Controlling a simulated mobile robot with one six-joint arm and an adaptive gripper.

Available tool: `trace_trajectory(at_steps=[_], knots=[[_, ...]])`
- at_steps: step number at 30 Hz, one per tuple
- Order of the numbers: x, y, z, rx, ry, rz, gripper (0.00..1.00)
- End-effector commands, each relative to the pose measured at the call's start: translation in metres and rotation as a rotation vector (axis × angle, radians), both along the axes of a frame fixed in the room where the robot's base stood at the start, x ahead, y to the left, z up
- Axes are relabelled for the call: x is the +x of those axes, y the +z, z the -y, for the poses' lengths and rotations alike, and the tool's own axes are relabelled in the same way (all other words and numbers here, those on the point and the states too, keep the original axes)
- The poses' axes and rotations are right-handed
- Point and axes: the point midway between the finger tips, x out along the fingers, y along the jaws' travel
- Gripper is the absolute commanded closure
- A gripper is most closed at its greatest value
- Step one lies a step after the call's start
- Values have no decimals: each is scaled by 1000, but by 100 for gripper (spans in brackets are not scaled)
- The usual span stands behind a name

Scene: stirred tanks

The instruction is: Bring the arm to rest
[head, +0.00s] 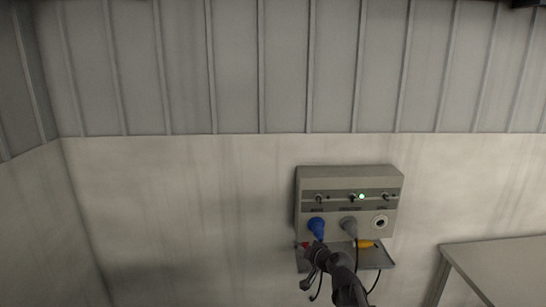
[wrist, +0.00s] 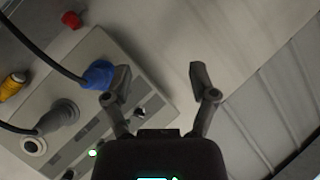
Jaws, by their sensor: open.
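My gripper (head: 313,264) is in front of the lower left part of a grey wall-mounted control box (head: 347,182). In the wrist view my gripper (wrist: 160,82) has its two fingers spread with nothing between them. A blue plug (head: 317,227) sits in the box's left socket. In the wrist view the blue plug (wrist: 98,75) lies just outside the left finger; I cannot tell whether they touch. A grey plug (head: 349,228) is in the middle socket, and the right socket (head: 380,222) is empty.
A small shelf (head: 385,262) under the box holds a yellow plug (head: 367,244) and a red piece (head: 305,245). Black cables hang below. A green lamp (head: 362,196) glows among the switches. A table (head: 500,262) stands at right. The wall to the left is clear.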

Motion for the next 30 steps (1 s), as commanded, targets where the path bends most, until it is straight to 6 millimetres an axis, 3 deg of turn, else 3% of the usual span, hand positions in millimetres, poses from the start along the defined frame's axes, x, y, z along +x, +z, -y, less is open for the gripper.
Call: trace_trajectory(at_steps=[8, 15, 22, 30], knots=[[-70, -61, -1, -256, 174, -302, 26], [-137, -102, 30, -484, 220, -615, 26], [-189, -117, 66, -655, 186, -868, 26], [-208, -118, 80, -718, 155, -966, 26]])
